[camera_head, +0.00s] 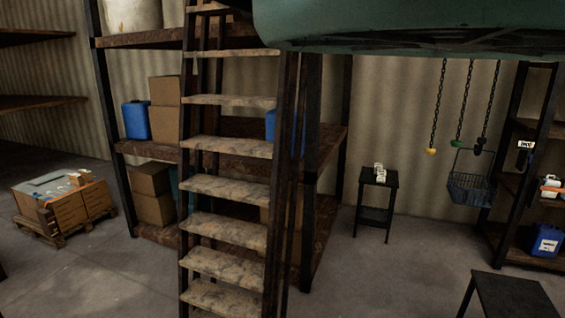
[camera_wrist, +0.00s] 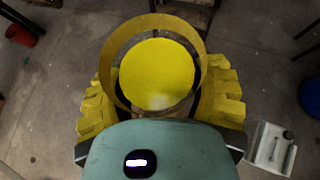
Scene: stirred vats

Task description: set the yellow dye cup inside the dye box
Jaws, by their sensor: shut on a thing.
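The yellow dye cup (camera_wrist: 118,48) fills the middle of the wrist view. I look down at its round rim and a bright yellow disc inside it. My gripper (camera_wrist: 160,88) is shut on the cup, with one ridged yellow finger on each side. The cup and my gripper do not show in the head view. I cannot tell for sure which thing is the dye box. A pale open tray or box (camera_wrist: 262,165) with a dark item stands at the lower right of the wrist view.
A tall ladder (camera_head: 228,187) stands before shelves (camera_head: 320,150) with boxes and blue canisters. A loaded pallet (camera_head: 48,232) lies left. A small black table (camera_head: 377,181), a hanging wire basket (camera_head: 470,187) and a dark table (camera_head: 512,295) are right. A red bucket (camera_wrist: 22,36) stands left.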

